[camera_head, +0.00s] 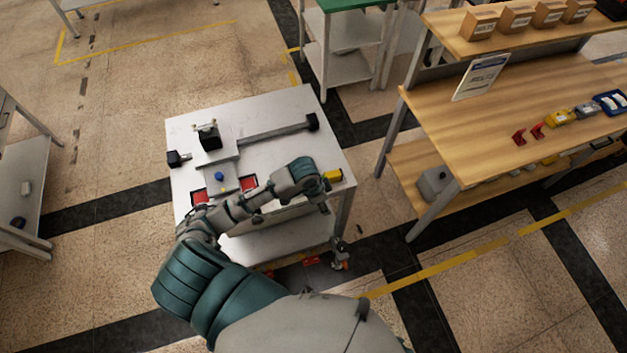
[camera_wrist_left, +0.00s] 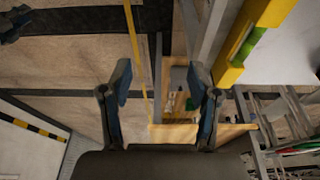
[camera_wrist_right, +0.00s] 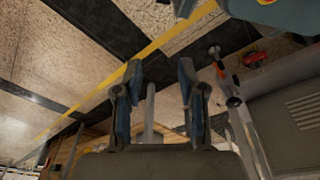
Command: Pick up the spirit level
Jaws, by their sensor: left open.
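The yellow spirit level (camera_wrist_left: 252,34) with a green vial shows at the upper right of the left wrist view, beside a pale surface. In the head view a short yellow piece (camera_head: 333,176) shows at the right edge of the white table, just past my left arm; it looks like part of the level, the rest hidden by the arm. My left gripper (camera_wrist_left: 160,95) is open and empty. The level lies outside its fingers, to their right in the wrist view. My right gripper (camera_wrist_right: 157,95) has its fingers apart, with nothing seen held; the head view does not show it.
The white table (camera_head: 290,105) carries a grey bar tool, a dark-topped device (camera_head: 208,138) and red parts. A caster (camera_head: 341,258) shows below its right side. A wooden workbench (camera_head: 540,90) stands to the right, with floor between.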

